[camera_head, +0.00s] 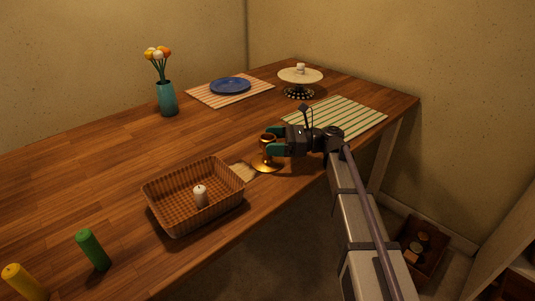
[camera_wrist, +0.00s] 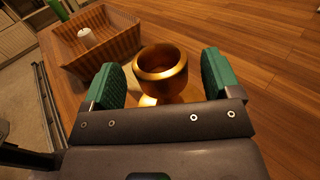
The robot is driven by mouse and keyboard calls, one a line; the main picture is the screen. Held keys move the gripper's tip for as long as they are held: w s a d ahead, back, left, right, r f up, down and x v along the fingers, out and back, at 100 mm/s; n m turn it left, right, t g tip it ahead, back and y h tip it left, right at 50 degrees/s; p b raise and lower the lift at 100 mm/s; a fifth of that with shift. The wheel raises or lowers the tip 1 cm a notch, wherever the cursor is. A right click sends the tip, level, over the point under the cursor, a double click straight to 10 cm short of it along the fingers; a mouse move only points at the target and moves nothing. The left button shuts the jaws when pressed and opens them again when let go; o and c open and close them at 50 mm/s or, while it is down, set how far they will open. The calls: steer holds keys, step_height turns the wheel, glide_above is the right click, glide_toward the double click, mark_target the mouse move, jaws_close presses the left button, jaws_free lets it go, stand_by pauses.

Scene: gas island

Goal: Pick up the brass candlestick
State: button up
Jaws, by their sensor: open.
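The brass candlestick (camera_head: 266,161) stands upright on the wooden table, right of the wicker basket. In the wrist view its round cup (camera_wrist: 161,70) shows between the two green finger pads, with a gap on each side. My gripper (camera_head: 271,146) is open around the candlestick's upper part, with one finger on either side. In the wrist view my gripper (camera_wrist: 160,80) covers the lower part of the stem and much of the base.
A wicker basket (camera_head: 174,220) holding a white candle (camera_head: 200,196) is close on the left. A green candle (camera_head: 93,250) and a yellow candle (camera_head: 24,282) stand at front left. A vase (camera_head: 167,99), blue plate (camera_head: 230,86) and cake stand (camera_head: 300,77) stand farther back.

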steer(key=shift+a, duration=0.9)
steer(key=c, duration=1.5)
steer(key=shift+o, duration=0.2)
